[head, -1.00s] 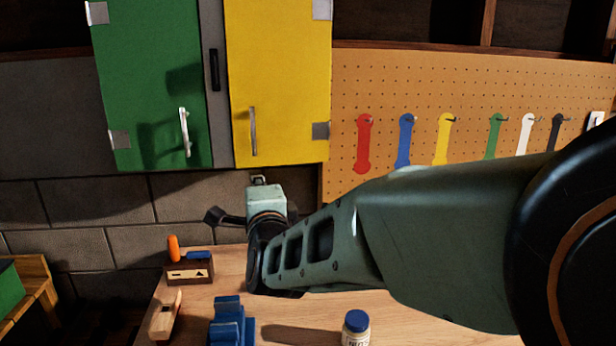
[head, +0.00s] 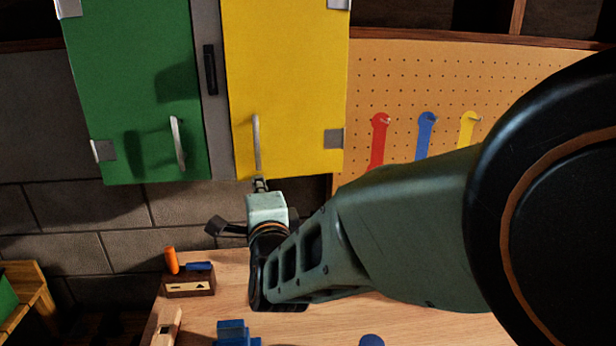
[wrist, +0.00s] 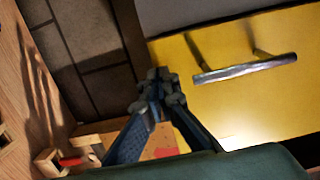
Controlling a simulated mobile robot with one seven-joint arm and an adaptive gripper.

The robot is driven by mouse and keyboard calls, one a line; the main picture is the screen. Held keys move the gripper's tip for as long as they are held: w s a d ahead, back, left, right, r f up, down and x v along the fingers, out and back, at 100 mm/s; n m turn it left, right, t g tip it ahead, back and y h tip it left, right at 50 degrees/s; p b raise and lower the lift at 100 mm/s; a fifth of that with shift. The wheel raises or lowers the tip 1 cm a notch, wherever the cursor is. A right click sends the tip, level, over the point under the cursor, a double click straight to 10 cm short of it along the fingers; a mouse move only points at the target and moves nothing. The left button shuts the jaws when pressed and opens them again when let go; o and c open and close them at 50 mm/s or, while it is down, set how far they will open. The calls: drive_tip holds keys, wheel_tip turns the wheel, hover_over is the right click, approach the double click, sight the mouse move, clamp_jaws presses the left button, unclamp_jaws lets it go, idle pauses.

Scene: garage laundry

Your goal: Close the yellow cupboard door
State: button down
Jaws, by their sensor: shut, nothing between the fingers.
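The yellow cupboard door (head: 288,80) hangs at the upper middle of the head view, with a silver bar handle (head: 256,143) near its lower left and a metal hinge at its right. I cannot tell how far it stands ajar. My gripper (head: 260,185) is shut and empty, pointing up at the door's bottom edge, just below the handle. In the wrist view its fingertips (wrist: 158,84) overlap the edge of the yellow door (wrist: 235,100), left of the handle (wrist: 245,70). I cannot tell whether they touch it.
A green door (head: 140,90) hangs to the left, beyond a grey strip (head: 210,110) with a black handle. A pegboard (head: 420,90) with coloured tools is at right. Below, the wooden workbench (head: 230,275) holds a wooden block (head: 188,285) and a blue vise (head: 235,333).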

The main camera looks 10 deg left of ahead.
drive_tip(key=shift+w, duration=0.25)
drive_tip(key=shift+a, duration=0.1)
drive_tip(key=b+x, duration=0.2)
drive_tip(key=shift+a+r+b, duration=0.1)
drive_tip(key=shift+a+b, duration=0.05)
drive_tip(key=shift+b, duration=0.25)
idle(0.4)
